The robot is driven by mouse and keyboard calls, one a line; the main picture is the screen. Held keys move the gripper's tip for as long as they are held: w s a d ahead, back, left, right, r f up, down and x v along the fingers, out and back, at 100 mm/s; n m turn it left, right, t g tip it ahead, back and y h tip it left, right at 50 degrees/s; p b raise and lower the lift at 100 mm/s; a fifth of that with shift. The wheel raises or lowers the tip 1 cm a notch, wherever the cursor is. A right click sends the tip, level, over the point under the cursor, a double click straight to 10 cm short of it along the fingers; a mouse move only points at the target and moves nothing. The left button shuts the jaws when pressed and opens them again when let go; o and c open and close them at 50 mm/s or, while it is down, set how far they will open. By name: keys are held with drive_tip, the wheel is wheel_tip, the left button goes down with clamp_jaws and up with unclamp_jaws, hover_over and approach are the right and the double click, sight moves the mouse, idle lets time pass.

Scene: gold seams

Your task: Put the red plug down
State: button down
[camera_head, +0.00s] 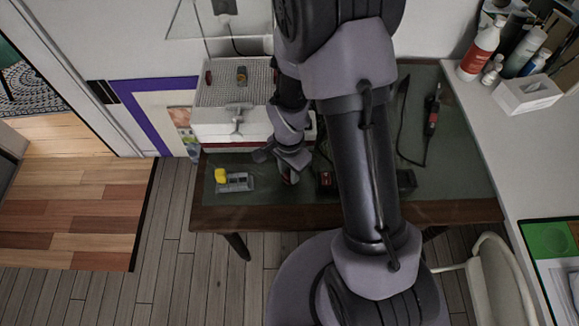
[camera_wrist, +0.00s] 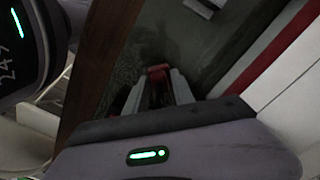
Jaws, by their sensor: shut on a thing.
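The red plug (camera_wrist: 158,73) shows between the two fingers of my gripper (camera_wrist: 157,88) in the wrist view. My gripper is shut on it. In the head view my gripper (camera_head: 288,177) is over the front part of the dark green tabletop (camera_head: 270,190), and only a small bit of red shows at its tips. The fingers hide much of the plug. I cannot tell whether the plug touches the table.
A grey block with a yellow part (camera_head: 235,184) lies left of my gripper. A small black and red item (camera_head: 325,181) lies close on its right. A white perforated-top unit (camera_head: 215,125) stands behind. A red-and-black corded tool (camera_head: 432,118) lies at right.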

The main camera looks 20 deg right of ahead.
drive_tip(key=shift+s+a+r, duration=0.15)
drive_tip(key=shift+s+a, duration=0.05)
drive_tip(key=shift+s, duration=0.05)
drive_tip(key=shift+f+b, duration=0.55)
drive_tip(key=shift+b, duration=0.05)
drive_tip(key=c, duration=1.1)
unclamp_jaws()
drive_tip(key=shift+w, duration=0.1)
drive_tip(key=shift+o, duration=0.2)
wheel_tip(320, 180, up, 13)
drive_tip(key=p, duration=0.7)
wheel_tip(320, 180, up, 12)
drive_tip(key=n+t, duration=0.2)
hover_over(289, 173)
drive_tip(key=s+a, duration=0.1)
drive_tip(key=s+a+r+n+t+y, duration=0.1)
drive_tip(key=s+r+n+t, duration=0.1)
drive_tip(key=s+r, duration=0.4)
drive_tip(key=s+a+r+n+t+y, duration=0.1)
drive_tip(key=s+a+r+n, duration=0.1)
drive_tip(key=s+r+n, duration=0.2)
wheel_tip(289, 173, up, 2)
drive_tip(key=shift+s+r+t+b, duration=0.2)
drive_tip(key=shift+s+t+b, duration=0.15)
drive_tip(key=shift+s, duration=0.5)
